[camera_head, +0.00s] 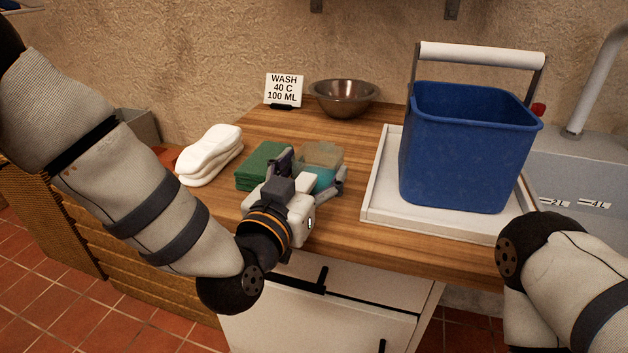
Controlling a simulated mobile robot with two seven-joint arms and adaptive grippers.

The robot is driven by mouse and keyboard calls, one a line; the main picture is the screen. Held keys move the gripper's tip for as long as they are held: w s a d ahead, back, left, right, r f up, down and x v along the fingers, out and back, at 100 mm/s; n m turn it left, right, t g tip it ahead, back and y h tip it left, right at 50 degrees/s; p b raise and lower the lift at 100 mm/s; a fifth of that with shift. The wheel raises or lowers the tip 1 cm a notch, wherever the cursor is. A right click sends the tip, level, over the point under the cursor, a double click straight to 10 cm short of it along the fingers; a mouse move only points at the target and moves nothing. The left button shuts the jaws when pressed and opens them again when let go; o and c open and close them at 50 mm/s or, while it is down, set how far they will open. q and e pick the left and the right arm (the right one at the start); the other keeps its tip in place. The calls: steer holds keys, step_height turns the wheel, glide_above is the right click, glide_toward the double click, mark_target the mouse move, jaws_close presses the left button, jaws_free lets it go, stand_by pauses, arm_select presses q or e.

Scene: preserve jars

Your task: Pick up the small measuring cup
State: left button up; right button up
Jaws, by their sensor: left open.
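My left gripper (312,174) is open over the middle of the wooden counter, with its fingers spread. A small block-like thing with a dull brownish top and a teal side (322,154) is just beyond and partly between the fingers. The gripper covers part of it, so I cannot tell whether it is the small measuring cup or whether the fingers touch it. No other thing in view shows clearly as a measuring cup. My right arm comes in at the lower right, but its gripper is out of view.
Green pads (262,160) lie close left of the gripper, with folded white cloths (211,154) further left. A blue bucket (462,150) stands on a white tray (383,204) at the right. A metal bowl (345,98) and a wash sign (283,90) stand at the back.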

arm_select(q)
steer(key=c, duration=0.9)
steer(key=shift+r, duration=0.15)
